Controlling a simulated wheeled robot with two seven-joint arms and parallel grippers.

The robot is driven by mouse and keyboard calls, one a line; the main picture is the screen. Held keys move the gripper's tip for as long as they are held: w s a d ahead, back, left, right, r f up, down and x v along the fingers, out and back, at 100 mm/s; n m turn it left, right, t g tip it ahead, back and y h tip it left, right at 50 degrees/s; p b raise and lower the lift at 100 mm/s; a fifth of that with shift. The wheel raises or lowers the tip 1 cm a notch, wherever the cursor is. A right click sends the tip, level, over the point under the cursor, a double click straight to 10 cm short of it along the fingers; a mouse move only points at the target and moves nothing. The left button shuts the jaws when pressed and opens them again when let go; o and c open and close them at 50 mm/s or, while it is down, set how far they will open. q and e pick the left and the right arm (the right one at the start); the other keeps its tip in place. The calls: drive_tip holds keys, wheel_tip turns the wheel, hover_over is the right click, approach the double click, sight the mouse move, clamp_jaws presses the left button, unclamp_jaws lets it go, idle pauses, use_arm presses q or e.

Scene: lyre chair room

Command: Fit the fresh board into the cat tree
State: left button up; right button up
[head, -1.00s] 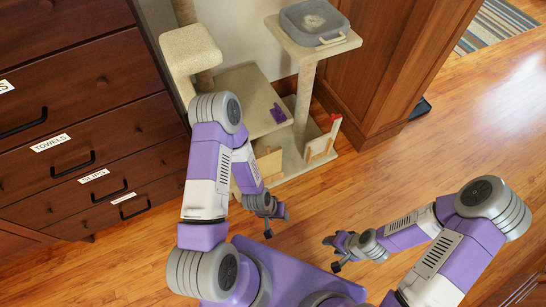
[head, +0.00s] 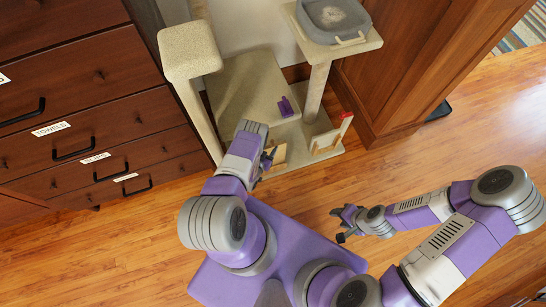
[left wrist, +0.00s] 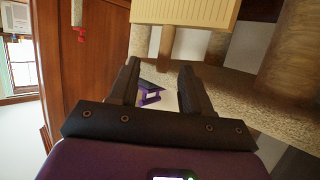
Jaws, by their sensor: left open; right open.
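The cat tree (head: 240,85) has a beige carpeted middle platform, posts and a base. A small purple piece (head: 287,107) is at the platform's right edge; a purple piece also shows beyond my fingers in the left wrist view (left wrist: 149,94). A pale wooden board (head: 278,156) is low at the tree's front, partly hidden by my left gripper (head: 268,161). Another pale wooden piece with a red top (head: 328,140) stands at the base's right. My left gripper is open and empty; in the left wrist view its fingers (left wrist: 157,85) are apart. My right gripper (head: 342,226) is open and empty over the floor.
A grey tray (head: 312,28) sits on the tree's high right platform. A dark drawer cabinet (head: 110,130) stands left and a wooden cabinet (head: 385,75) right. The wooden floor (head: 440,150) is clear to the right.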

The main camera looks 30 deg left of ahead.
sight(272, 142)
use_arm(q)
drive_tip(key=x, duration=0.1)
drive_tip(key=b+x, duration=0.2)
drive_tip(key=x, duration=0.1)
drive_tip(key=shift+a, duration=0.25)
drive_tip(key=shift+w+f, duration=0.15)
drive_tip(key=shift+w, duration=0.25)
clamp_jaws()
